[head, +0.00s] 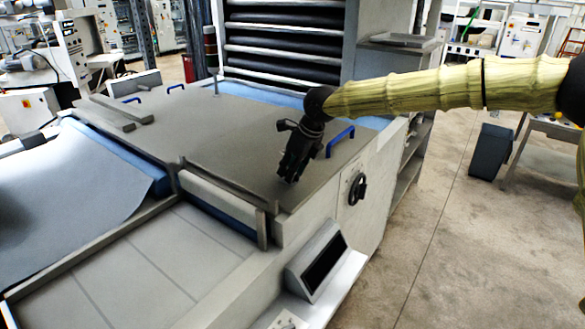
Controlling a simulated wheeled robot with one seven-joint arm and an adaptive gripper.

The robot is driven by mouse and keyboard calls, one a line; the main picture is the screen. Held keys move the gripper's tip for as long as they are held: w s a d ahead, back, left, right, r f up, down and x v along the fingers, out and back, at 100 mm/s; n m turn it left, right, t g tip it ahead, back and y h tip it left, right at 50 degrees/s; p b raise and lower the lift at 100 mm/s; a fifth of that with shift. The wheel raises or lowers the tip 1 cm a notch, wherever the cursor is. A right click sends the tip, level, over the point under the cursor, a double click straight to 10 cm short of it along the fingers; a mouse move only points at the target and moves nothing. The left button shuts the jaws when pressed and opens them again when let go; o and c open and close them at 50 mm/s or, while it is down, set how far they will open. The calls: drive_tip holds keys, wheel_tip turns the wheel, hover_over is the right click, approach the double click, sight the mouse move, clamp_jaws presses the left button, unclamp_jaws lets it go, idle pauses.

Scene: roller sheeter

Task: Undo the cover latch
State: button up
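The machine's large flat grey cover (215,145) lies down over the top, with blue handles, one of them the near-right handle (341,139). A black knob (357,189) sits on a light plate on the machine's right side wall; I cannot tell for sure whether it is the cover latch. My gripper (287,178) hangs over the cover's right part, pointing down. It is left of the near-right handle and above and left of the knob, apart from the knob. I see nothing held in it. Its fingers are dark and small, so their opening is unclear.
A small sloped panel with a dark screen (322,264) juts out below the knob. Grey sheet material (60,185) lies at left. A roller rack (285,45) stands behind the cover. A dark bin (491,151) stands at right. The floor beside the machine is clear.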

clamp_jaws()
drive_tip(key=shift+m, duration=0.3)
drive_tip(key=m+t+h+b, duration=0.1)
drive_tip(key=m+b, duration=0.1)
drive_tip(key=m, duration=0.1)
drive_tip(key=shift+a+f+m, duration=0.1)
drive_tip(key=shift+m, duration=0.2)
drive_tip(key=m+h+b, duration=0.1)
drive_tip(key=m, duration=0.1)
drive_tip(key=m+h+b, duration=0.1)
drive_tip(key=m, duration=0.1)
drive_tip(key=shift+a+m+t+b, duration=0.1)
drive_tip(key=shift+m+t+b, duration=0.2)
drive_tip(key=shift+t+b, duration=0.1)
drive_tip(key=m+h+b, duration=0.2)
drive_tip(key=m, duration=0.3)
drive_tip(key=shift+a, duration=0.15)
drive_tip(key=shift+m+g+h+b, duration=0.4)
drive_tip(key=shift+m+h+b, duration=0.4)
drive_tip(key=shift+m, duration=1.2)
drive_tip(key=shift+r, duration=0.2)
unclamp_jaws()
